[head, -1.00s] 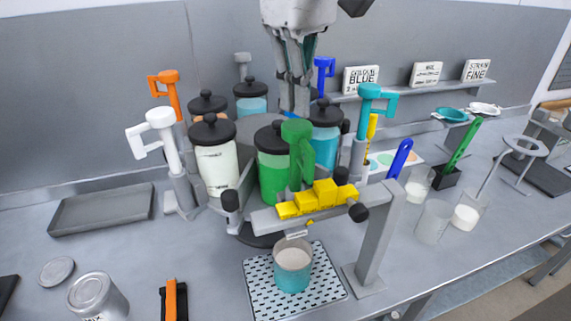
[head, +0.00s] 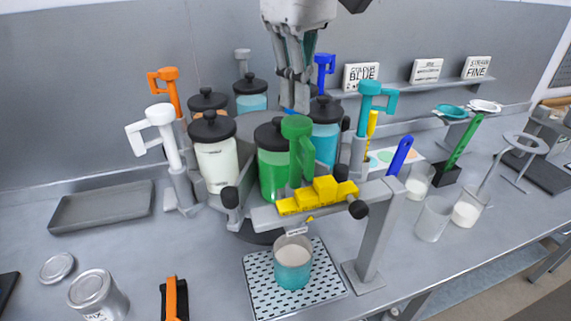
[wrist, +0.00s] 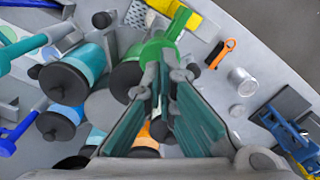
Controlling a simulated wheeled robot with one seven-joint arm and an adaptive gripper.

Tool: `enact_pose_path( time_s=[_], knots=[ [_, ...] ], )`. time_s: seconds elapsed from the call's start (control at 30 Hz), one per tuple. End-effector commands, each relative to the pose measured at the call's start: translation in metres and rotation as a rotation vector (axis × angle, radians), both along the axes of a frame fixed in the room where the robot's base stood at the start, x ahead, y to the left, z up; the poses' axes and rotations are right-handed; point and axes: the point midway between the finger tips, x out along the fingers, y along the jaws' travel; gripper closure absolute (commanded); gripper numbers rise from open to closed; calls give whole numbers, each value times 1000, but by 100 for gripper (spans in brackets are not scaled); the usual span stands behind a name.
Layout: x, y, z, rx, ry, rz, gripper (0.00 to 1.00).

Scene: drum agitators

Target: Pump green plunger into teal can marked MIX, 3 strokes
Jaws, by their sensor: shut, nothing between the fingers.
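The green plunger (head: 297,140) stands up in front of the jar of green liquid (head: 270,172), above the yellow stepped bar. It also shows in the wrist view (wrist: 165,42). The teal can (head: 293,270) stands on the perforated drip tray (head: 262,300) below the bar, with pale contents. Its mark cannot be read from here. My gripper (head: 297,108) is shut and empty. It hangs over the carousel, just behind and above the green plunger's head. In the wrist view its fingertips (wrist: 164,68) lie close to the green plunger; I cannot tell whether they touch.
White (head: 160,125), orange (head: 168,90), blue (head: 323,72) and teal (head: 372,100) plungers ring the carousel with their jars. A grey post (head: 378,235) carries the yellow bar (head: 318,198). A lidded tin (head: 92,290) stands front left. Beakers (head: 433,220) stand at right.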

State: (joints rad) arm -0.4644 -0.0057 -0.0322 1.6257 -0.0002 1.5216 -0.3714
Motion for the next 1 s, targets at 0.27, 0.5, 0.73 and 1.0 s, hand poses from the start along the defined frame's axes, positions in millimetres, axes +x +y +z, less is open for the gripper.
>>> enact_pose_path(
  time_s=[0.27,0.5,0.73,1.0],
  knots=[
    [0,0,-10,0,0,0,100],
    [0,0,-18,0,0,0,100],
    [0,0,-27,0,0,0,100],
    [0,0,-37,-1,2,1,100]
  ],
)
